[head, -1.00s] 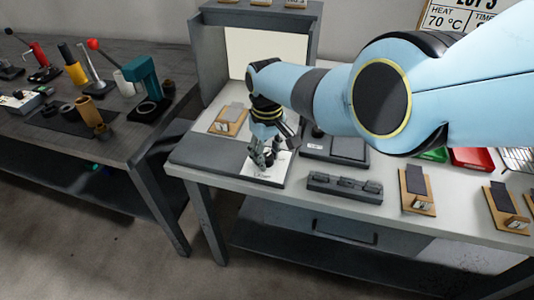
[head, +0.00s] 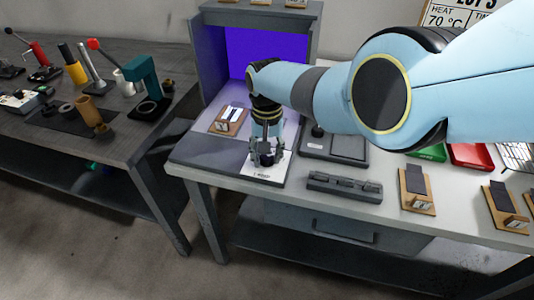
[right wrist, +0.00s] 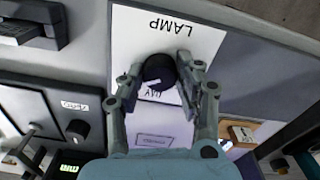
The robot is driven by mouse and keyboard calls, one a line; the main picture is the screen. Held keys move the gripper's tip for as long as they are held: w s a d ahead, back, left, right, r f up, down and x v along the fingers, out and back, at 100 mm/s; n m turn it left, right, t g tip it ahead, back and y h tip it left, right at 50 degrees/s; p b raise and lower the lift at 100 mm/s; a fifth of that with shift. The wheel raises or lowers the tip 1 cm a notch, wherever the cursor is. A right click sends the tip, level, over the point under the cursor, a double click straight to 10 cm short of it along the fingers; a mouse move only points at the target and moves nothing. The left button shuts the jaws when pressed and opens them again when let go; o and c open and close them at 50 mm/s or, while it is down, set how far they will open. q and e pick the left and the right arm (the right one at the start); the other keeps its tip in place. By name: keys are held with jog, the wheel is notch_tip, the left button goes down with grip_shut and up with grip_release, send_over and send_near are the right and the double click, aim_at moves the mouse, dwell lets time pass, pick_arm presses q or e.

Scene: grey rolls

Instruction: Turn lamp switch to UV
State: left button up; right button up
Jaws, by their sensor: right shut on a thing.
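The lamp switch is a round black knob (right wrist: 160,72) on a white plate (right wrist: 135,50) marked LAMP in the right wrist view. My right gripper (right wrist: 160,85) is shut on the knob, one finger on each side. The word DAY shows partly beside the knob; the rest of the marking there is hidden. In the head view, the right gripper (head: 267,158) reaches down to the white plate (head: 262,174) at the bench's front edge. The lamp booth's back panel (head: 265,55) glows violet-blue. My left gripper is not in view.
A wooden stand with a card (head: 228,121) sits inside the booth. A dark slotted block (head: 344,187) and a dark tray (head: 335,149) lie to the right of the plate. A second bench (head: 60,150) with tools stands at the left.

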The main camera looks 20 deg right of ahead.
aim_at(267, 156)
dwell(0.5)
jog(key=o, duration=1.1)
jog(key=shift+o, duration=0.2)
notch_tip(267, 156, up, 12)
